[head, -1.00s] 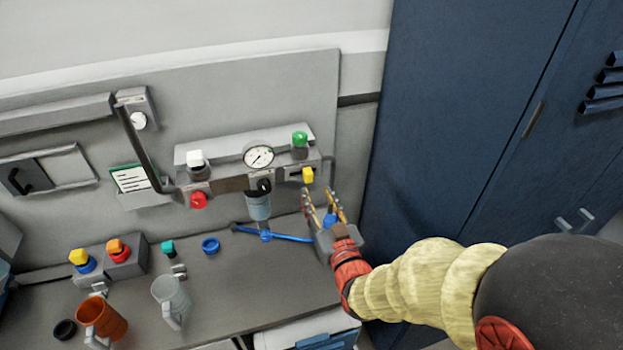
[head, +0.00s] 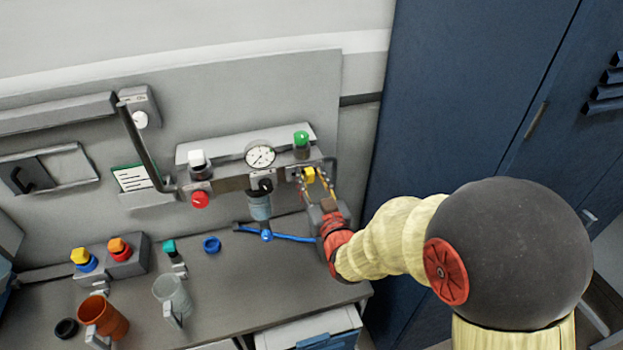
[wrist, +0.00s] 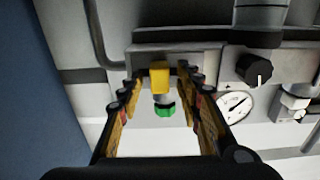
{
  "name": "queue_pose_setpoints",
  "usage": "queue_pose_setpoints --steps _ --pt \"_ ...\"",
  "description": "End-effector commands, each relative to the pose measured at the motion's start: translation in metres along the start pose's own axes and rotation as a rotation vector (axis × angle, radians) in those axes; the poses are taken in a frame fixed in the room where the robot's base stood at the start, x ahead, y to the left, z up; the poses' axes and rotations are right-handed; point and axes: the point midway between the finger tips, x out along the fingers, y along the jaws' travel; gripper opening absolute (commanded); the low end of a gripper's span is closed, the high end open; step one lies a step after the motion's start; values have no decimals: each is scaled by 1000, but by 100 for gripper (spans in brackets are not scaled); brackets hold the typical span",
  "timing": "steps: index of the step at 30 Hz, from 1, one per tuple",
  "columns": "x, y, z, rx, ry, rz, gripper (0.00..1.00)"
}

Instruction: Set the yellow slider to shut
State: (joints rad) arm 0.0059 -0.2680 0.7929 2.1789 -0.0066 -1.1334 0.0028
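The yellow slider (head: 308,174) is a small yellow block on the front of the grey panel unit (head: 232,181), at its right end below the green knob. In the wrist view the yellow slider (wrist: 160,77) stands between the fingertips, with a gap on each side. My gripper (head: 317,181) is open, with its two fingers reaching up around the slider; it also shows in the wrist view (wrist: 158,82). I cannot see finger contact. The slider's track and marks are too small to read.
A green knob (head: 301,140), a pressure gauge (head: 260,155), a black knob (wrist: 254,69) and a red button (head: 200,199) sit close by on the unit. A blue cabinet (head: 460,90) stands to the right.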

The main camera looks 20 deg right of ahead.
Motion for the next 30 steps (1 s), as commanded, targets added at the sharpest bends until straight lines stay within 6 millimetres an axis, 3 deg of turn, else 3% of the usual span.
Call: queue_pose_setpoints --steps 17,30 --pt "0 0 0 0 -1 0 1" --pt "0 0 0 0 -1 0 0"
